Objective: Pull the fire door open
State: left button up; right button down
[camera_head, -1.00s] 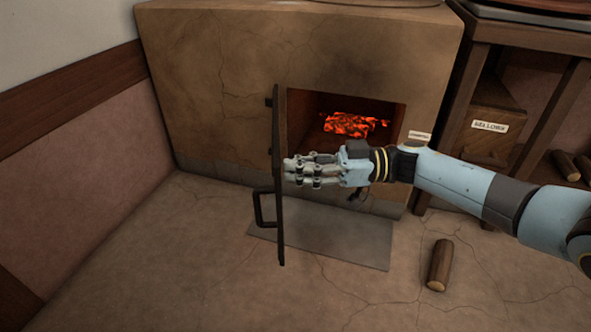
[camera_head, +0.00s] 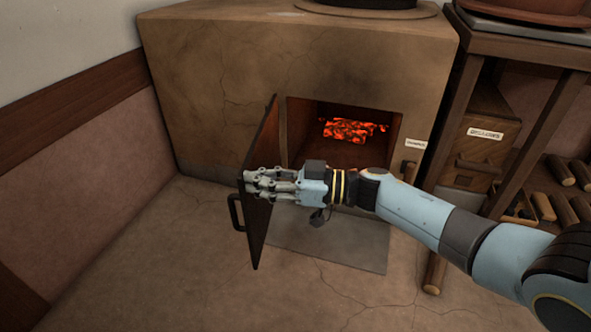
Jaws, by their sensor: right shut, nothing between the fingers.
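The fire door (camera_head: 262,215) is a dark metal panel hinged at the left side of the stove opening. It stands wide open, swung out toward me and leaning to the left. Its black handle (camera_head: 235,213) sticks out on the far left side of the panel. Inside the opening, glowing orange-red embers (camera_head: 350,130) show. My right gripper (camera_head: 250,182) is shut and empty, with its fingers at the inner face of the door; they look to be touching it. My left gripper is not in view.
The clay stove (camera_head: 220,85) fills the back. A grey floor plate (camera_head: 340,246) lies before the opening. A log (camera_head: 434,274) lies on the floor, partly behind my right arm. A wooden rack with a labelled drawer (camera_head: 484,140) stands at right. Floor at left is clear.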

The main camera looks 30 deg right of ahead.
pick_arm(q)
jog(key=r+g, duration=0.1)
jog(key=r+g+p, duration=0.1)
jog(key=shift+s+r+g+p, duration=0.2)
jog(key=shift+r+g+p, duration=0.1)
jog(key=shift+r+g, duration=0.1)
pick_arm(e)
jog(key=w+a+m+t+h, duration=0.2)
jog(key=w+a, duration=0.2)
jog(key=a, duration=0.2)
jog(key=shift+w+t+h, duration=0.25)
jog(key=shift+t+h, duration=0.05)
jog(key=shift+t, duration=0.1)
